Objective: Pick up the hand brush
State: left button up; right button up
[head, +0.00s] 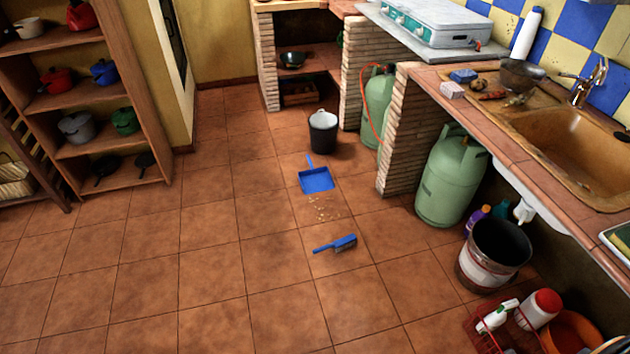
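A blue hand brush (343,243) with dark bristles lies on the tiled floor near the middle of the head view. Its handle points left. A blue dustpan (316,180) lies on the floor behind it, with its handle pointing away. Small yellowish crumbs (326,210) are scattered on the tiles between brush and dustpan. Neither of my grippers shows in the head view.
A black bucket (323,131) stands behind the dustpan. Green gas cylinders (450,178), a large bucket (493,253) and a red crate (505,330) of bottles line the right, under the counter (510,125). Shelves (90,105) stand left. Floor left and in front is clear.

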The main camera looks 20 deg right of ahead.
aim_at(350, 239)
jog(key=i+u, duration=0.3)
jog(key=i, duration=1.65)
jog(key=i+j+z, duration=0.1)
jog(key=i+z, duration=0.2)
jog(key=i, duration=0.15)
jog(key=i+j+z, duration=0.2)
jog(key=i+z, duration=0.15)
jog(key=i, duration=0.15)
jog(key=i+j+z, duration=0.3)
jog(key=i, duration=0.1)
